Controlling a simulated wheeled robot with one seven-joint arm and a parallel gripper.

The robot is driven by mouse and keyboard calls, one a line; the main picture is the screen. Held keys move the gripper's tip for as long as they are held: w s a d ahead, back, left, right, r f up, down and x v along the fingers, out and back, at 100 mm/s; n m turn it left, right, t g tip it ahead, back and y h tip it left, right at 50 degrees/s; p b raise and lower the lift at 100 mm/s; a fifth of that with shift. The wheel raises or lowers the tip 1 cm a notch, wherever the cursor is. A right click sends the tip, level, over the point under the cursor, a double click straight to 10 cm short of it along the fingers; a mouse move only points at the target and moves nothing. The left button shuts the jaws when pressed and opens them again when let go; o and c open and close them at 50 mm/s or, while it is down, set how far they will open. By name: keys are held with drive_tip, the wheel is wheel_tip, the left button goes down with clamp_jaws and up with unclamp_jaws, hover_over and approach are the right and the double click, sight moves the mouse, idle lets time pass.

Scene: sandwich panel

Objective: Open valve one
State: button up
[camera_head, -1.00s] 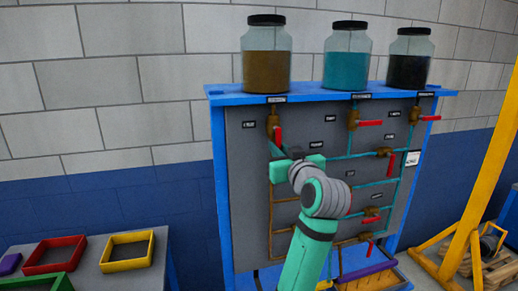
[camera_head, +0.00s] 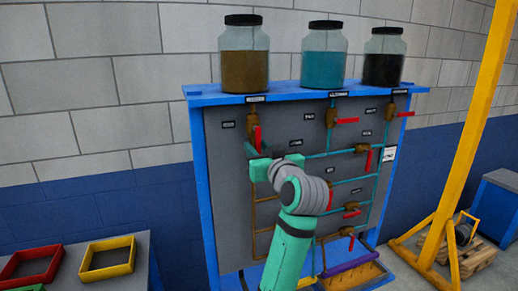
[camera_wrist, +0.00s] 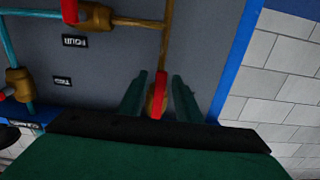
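The top-left valve has a brass body (camera_head: 251,117) and a red handle (camera_head: 257,136) that hangs down along its pipe. It sits on the grey panel (camera_head: 225,175) under the brown jar. My gripper (camera_head: 256,158) is at the lower part of this handle. In the wrist view, which is upside down to the panel, my gripper (camera_wrist: 166,82) is open. Its two green fingers stand on either side of the red handle (camera_wrist: 158,103), with a gap visible on both sides. The valve labels are too small or inverted to read surely.
A brown jar (camera_head: 245,70), a teal jar (camera_head: 323,66) and a dark jar (camera_head: 383,68) stand on the blue shelf (camera_head: 290,97). Several other red-handled valves are to the right. A yellow post (camera_head: 468,130) stands at right. Red (camera_head: 30,263) and yellow (camera_head: 108,257) trays lie on a table at lower left.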

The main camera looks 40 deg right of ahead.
drive_tip(key=v, duration=1)
drive_tip(key=shift+s, duration=0.4)
drive_tip(key=shift+a, duration=0.1)
